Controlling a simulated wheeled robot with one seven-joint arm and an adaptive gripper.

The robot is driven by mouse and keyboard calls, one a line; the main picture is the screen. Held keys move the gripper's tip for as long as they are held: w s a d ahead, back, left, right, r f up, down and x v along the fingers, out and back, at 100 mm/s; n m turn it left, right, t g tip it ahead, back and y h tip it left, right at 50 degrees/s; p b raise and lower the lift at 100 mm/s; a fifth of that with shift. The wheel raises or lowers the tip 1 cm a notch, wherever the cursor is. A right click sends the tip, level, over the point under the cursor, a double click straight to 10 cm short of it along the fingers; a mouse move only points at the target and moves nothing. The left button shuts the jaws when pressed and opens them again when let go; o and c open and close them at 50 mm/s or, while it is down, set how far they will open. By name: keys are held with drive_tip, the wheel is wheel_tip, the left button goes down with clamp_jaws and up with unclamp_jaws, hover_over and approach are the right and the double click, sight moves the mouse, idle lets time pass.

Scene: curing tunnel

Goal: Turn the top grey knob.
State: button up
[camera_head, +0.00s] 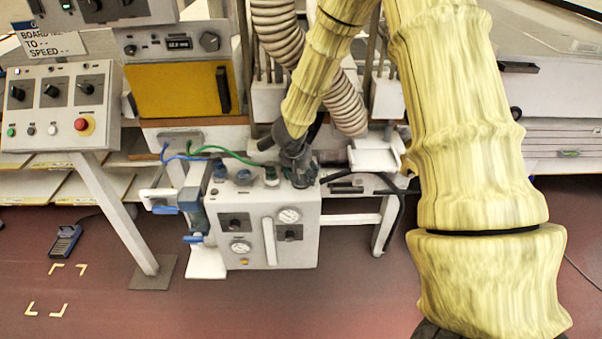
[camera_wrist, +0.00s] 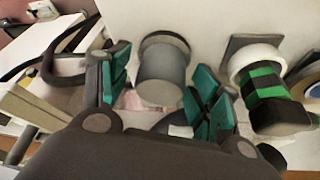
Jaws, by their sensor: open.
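The grey knob (camera_wrist: 162,72) is a short round cylinder standing out from a pale surface in the wrist view. It lies between the two green-padded fingers of my gripper (camera_wrist: 160,92), which is open. Small gaps show beside the knob, and I cannot tell whether either pad touches it. In the head view my gripper (camera_head: 298,172) is over the top right corner of a white box (camera_head: 257,258) with gauges. There my gripper hides the knob.
Close right of the fingers is a black fitting with green bands (camera_wrist: 267,92) and a white collar. The box's top carries a green hose (camera_head: 228,152) and blue-ended fittings (camera_head: 219,171). A control panel (camera_head: 58,105) stands left.

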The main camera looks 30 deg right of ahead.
drive_tip(key=shift+c, duration=0.3)
drive_tip(key=c, duration=1)
drive_tip(key=shift+o, duration=0.2)
drive_tip(key=shift+r, duration=0.1)
drive_tip(key=p, duration=0.2)
drive_tip(key=shift+r+m+p, duration=0.2)
drive_tip(key=shift+m+p, duration=0.15)
drive_tip(key=shift+m, duration=0.05)
drive_tip(key=m+p, duration=0.1)
drive_tip(key=p, duration=0.1)
drive_tip(key=shift+f+g+p, duration=0.1)
drive_tip(key=shift+g+p, duration=0.3)
drive_tip(key=shift+f+m, duration=0.2)
drive_tip(key=shift+m, duration=0.1)
drive_tip(key=o, duration=1)
